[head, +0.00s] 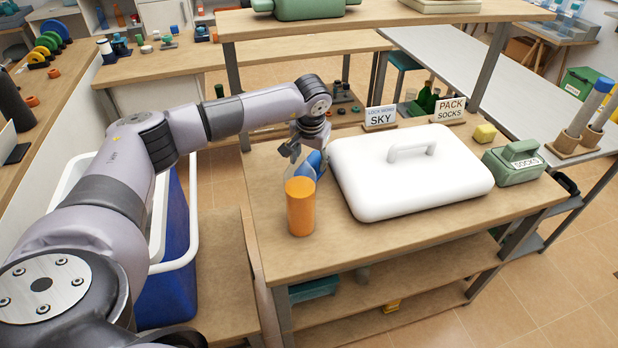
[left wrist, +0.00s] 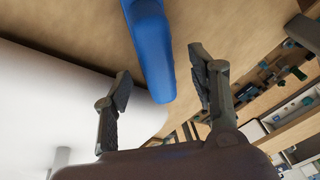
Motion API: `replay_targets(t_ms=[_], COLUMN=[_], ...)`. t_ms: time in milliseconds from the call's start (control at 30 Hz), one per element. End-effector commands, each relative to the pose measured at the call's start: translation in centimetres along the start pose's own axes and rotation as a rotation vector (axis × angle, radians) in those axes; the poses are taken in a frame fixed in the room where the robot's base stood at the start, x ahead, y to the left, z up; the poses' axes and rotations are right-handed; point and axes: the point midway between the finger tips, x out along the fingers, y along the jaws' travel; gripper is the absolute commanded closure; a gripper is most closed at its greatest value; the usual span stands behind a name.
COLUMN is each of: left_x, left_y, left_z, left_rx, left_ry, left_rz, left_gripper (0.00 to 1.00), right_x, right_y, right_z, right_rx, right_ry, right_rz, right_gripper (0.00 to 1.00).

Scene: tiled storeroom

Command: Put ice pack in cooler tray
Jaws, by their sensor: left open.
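The blue ice pack (head: 315,162) is on the wooden table, between the orange cylinder and the left edge of the white lid; its lower part is hidden in the head view. It also shows as a long blue shape (left wrist: 150,45) in the left wrist view. My left gripper (head: 299,153) is just above and beside it. Its fingers (left wrist: 160,78) are open, with the near end of the blue shape between their tips. A large white lid with a handle (head: 410,180) lies on the table. My right gripper is out of view.
An orange cylinder (head: 300,208) stands close in front of the ice pack. A blue-and-white bin (head: 180,265) is left of the table.

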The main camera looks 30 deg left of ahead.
Motion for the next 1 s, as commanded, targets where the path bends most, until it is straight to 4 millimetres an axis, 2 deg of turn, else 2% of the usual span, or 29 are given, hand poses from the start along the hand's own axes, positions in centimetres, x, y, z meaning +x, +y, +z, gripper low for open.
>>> replay_targets(t_ms=[933, 1000], left_x=[0.37, 0.37], left_y=[0.07, 0.07], left_z=[0.10, 0.10], left_rx=[0.000, 0.000], left_ry=[0.000, 0.000], left_rz=[0.000, 0.000], left_gripper=[0.46, 0.50], right_x=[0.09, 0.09], right_y=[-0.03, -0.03], right_z=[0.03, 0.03], right_rx=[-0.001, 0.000], right_ry=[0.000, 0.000], right_rz=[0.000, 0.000], right_gripper=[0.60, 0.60])
